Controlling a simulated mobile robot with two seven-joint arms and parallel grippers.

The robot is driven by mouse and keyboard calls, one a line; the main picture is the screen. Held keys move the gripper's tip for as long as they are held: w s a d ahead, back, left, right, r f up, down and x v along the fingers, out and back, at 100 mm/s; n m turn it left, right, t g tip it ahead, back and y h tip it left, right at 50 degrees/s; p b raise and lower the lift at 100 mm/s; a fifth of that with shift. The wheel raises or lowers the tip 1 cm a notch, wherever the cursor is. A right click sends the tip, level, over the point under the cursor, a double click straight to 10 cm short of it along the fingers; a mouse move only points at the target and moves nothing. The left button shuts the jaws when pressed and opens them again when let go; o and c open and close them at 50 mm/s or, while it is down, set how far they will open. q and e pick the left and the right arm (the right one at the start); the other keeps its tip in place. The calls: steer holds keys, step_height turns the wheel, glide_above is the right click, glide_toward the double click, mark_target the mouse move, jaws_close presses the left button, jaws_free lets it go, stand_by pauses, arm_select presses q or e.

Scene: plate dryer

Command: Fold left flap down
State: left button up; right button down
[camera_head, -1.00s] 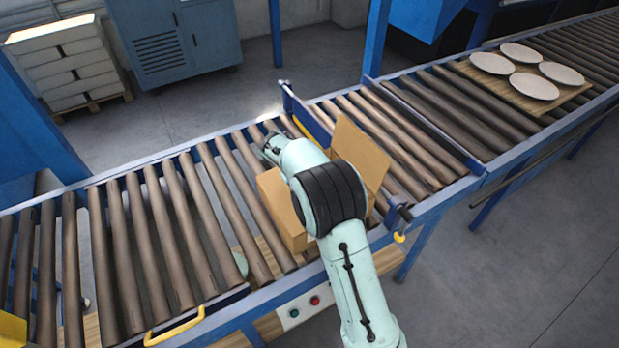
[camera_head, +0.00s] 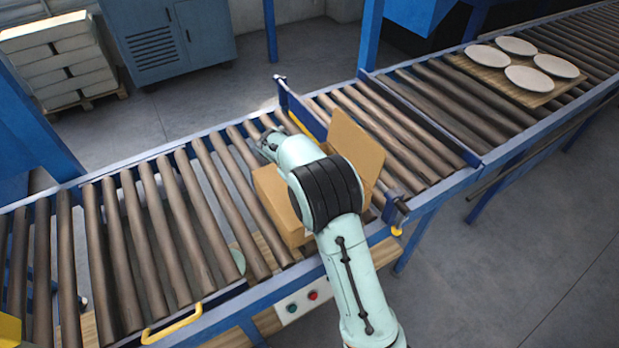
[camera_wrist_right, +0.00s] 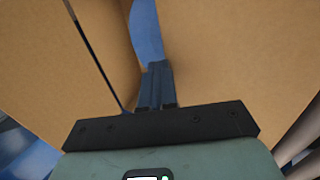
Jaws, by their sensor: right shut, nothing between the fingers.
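An open cardboard box (camera_head: 272,196) stands on the roller conveyor, partly hidden behind my right arm. One flap (camera_head: 358,146) stands up on its right side. The left flap cannot be made out clearly behind the arm. My right arm reaches over the box, with its hand at the box's far left in the head view. In the right wrist view my right gripper (camera_wrist_right: 155,84) is shut and empty. Brown cardboard (camera_wrist_right: 235,60) fills the right of that view, and another cardboard panel (camera_wrist_right: 50,60) the left. Contact cannot be told. My left gripper is out of view.
A blue barrier (camera_head: 300,112) crosses the conveyor beyond the box. Several plates lie on a wooden board (camera_head: 500,85) farther right. The rollers (camera_head: 160,225) to the left are mostly clear. A yellow handle (camera_head: 172,328) is on the front edge.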

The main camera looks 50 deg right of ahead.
steer(key=shift+r+p, duration=0.35)
steer(key=shift+r, duration=0.35)
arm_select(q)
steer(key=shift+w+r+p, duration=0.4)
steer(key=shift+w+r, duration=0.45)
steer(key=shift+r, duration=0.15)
arm_select(e)
steer(key=v, duration=1.3)
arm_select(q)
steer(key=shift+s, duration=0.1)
